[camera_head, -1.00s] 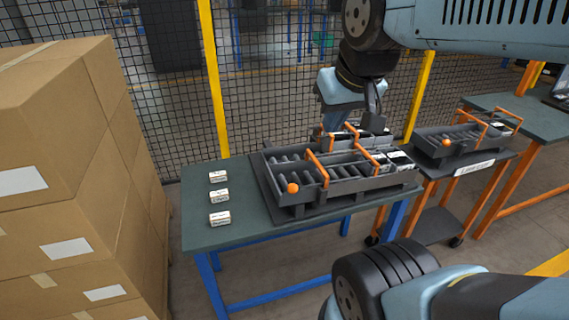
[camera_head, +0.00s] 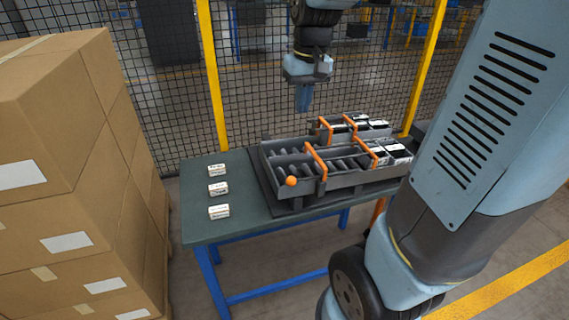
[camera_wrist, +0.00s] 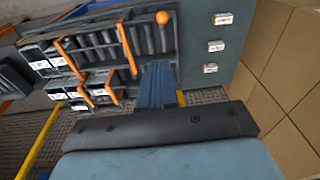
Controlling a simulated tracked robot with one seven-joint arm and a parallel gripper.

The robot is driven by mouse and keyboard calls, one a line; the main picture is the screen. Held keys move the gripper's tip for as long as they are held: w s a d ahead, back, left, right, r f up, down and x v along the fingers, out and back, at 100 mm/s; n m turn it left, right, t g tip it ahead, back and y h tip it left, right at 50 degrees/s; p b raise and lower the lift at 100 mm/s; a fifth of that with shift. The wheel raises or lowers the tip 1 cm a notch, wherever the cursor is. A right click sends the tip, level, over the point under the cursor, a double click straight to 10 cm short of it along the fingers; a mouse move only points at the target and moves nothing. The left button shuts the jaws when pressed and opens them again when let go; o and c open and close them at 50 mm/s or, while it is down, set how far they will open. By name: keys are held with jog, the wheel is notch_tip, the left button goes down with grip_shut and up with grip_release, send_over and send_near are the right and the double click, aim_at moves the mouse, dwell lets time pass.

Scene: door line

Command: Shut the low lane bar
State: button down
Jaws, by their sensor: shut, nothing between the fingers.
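A dark roller rack (camera_head: 350,185) with a front lane and a rear lane sits on the green table. The front lane carries an orange bar (camera_head: 316,162) on the left and another orange bar (camera_head: 375,153) on the right, with an orange ball (camera_head: 291,181) at its left end. Two smaller orange bars (camera_head: 326,129) cross the rear lane. I cannot tell which is the low lane bar, or its exact state. My gripper (camera_head: 303,109) points down, shut and empty, above and behind the rack's left part. In the wrist view its fingers (camera_wrist: 160,80) overlap the rack's edge.
Several white-labelled dark boxes (camera_head: 394,150) lie at the right ends of the lanes. Three small white boxes (camera_head: 217,190) stand on the bare left of the table (camera_head: 200,235). Stacked cartons (camera_head: 60,170) stand at the left. A mesh fence with yellow posts (camera_head: 213,75) is behind.

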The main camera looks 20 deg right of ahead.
jog(key=w+f+g, duration=0.3)
jog(key=w+f, duration=0.7)
jog(key=s+f, duration=0.1)
jog(key=f, duration=0.2)
jog(key=s+f, duration=0.2)
jog(key=f, duration=0.2)
jog(key=s+a+f, duration=0.1)
jog(key=f, duration=0.2)
jog(key=shift+s+a+f, duration=0.1)
jog(key=shift+s+f, duration=0.15)
jog(key=shift+f, duration=0.15)
jog(key=shift+s+f, duration=0.3)
jog(key=shift+s, duration=0.2)
